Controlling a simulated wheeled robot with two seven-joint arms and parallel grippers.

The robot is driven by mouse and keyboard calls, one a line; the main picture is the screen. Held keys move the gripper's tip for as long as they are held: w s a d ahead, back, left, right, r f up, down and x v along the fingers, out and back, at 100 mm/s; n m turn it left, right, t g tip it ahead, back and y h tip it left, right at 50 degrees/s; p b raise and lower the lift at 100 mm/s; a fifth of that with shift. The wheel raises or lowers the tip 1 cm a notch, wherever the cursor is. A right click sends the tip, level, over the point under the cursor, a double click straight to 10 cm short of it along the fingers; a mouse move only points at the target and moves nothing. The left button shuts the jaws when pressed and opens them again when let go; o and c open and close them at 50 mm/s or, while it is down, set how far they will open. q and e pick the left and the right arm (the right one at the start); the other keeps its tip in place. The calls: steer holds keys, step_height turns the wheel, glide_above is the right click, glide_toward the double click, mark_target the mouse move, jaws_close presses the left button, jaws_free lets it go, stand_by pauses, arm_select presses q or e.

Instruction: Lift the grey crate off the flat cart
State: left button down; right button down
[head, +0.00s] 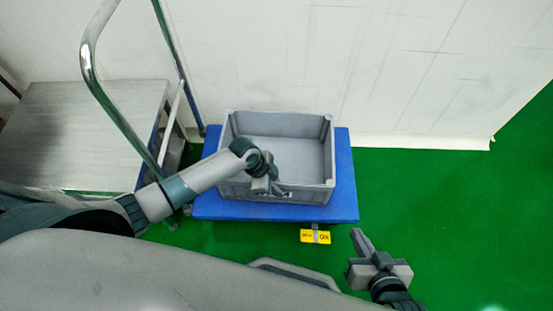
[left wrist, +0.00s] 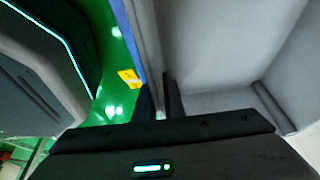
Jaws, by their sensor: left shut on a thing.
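The grey crate (head: 328,160) is open-topped and looks empty. It sits on the blue deck of the flat cart (head: 345,190) in the head view. My left gripper (head: 277,190) is at the crate's near wall and shut on it. In the left wrist view the crate's inside (left wrist: 225,45) fills the right, and the fingers straddle its wall, partly hidden by the gripper body. My right gripper (head: 358,240) is off to the right of the cart's near corner, apart from the crate. Its finger gap cannot be made out.
A metal-topped table (head: 75,130) stands at the left, beside the cart's chrome handle (head: 90,65). A pale wall (head: 400,70) is close behind the cart. A yellow tag (head: 315,236) is at the cart's near edge. Green floor (head: 450,210) is clear to the right.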

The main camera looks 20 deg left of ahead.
mark_target(280, 183)
stand_by(0.4)
arm_select(q)
steer(key=shift+w+r, duration=0.1)
steer(key=shift+r, duration=0.15)
